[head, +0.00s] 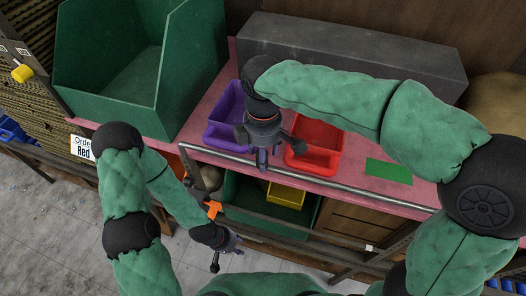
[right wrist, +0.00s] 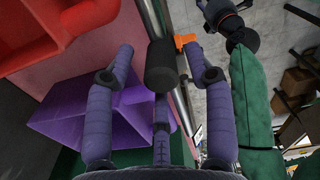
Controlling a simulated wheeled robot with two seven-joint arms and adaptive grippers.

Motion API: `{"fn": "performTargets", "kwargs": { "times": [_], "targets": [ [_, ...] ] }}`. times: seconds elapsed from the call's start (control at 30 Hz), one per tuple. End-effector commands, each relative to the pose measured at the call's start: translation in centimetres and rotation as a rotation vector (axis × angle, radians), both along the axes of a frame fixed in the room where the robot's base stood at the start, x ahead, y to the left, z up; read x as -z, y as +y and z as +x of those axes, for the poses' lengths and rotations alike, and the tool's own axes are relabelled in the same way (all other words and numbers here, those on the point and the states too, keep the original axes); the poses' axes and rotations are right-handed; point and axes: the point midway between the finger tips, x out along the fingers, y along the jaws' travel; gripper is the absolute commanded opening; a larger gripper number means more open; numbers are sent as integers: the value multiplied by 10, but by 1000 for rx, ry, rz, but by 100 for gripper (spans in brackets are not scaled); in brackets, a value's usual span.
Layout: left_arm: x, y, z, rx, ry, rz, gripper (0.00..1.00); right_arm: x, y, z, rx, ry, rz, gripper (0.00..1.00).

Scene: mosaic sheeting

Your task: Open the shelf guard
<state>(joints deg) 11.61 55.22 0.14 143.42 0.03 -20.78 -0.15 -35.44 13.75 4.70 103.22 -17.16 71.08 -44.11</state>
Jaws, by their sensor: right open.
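The shelf guard appears to be the grey metal bar (head: 350,187) along the front edge of the pink shelf. It also shows in the right wrist view (right wrist: 154,25), right of the purple bin. An orange clip-like part (head: 213,209) sits below the bar's left end. My right gripper (head: 262,160) is open above the bar, between the purple and red bins; its spread fingers show in the right wrist view (right wrist: 160,62), with a black cylinder between them. My left gripper (head: 228,256) is low in front of the shelf, fingers apart and empty, not touching the bar.
On the pink shelf (head: 215,105) stand a green bin (head: 185,75), a purple bin (head: 222,112), a red bin (head: 318,145) and a long grey box (head: 350,50). A green card (head: 388,171) lies at right. A yellow bin (head: 286,195) is below. Open floor lies at lower left.

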Motion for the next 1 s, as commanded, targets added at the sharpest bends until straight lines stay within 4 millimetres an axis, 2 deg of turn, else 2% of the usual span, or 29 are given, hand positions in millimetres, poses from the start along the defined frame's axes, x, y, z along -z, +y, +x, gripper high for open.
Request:
{"fn": "performTargets", "kwargs": {
  "times": [0.33, 0.5, 0.53, 0.83, 1.0],
  "targets": [
    [0, 0, 0, 0, 0, 0, 40, 4, 0, 0, 0, 0, -1, 54],
    [0, 0, 0, 0, 0, 0, 40, 4, 0, 0, 0, 0, -1, 6],
    [0, 0, 0, 0, 0, 0, 40, 4, 0, 0, 0, 0, -1, 0],
    [3, 0, 0, 0, 0, 0, 40, 4, 0, 0, -1, -15, -6, 0],
    [14, 0, 0, 0, 0, 0, 40, 6, 0, -1, -2, -73, -23, 0]
  ]
}}
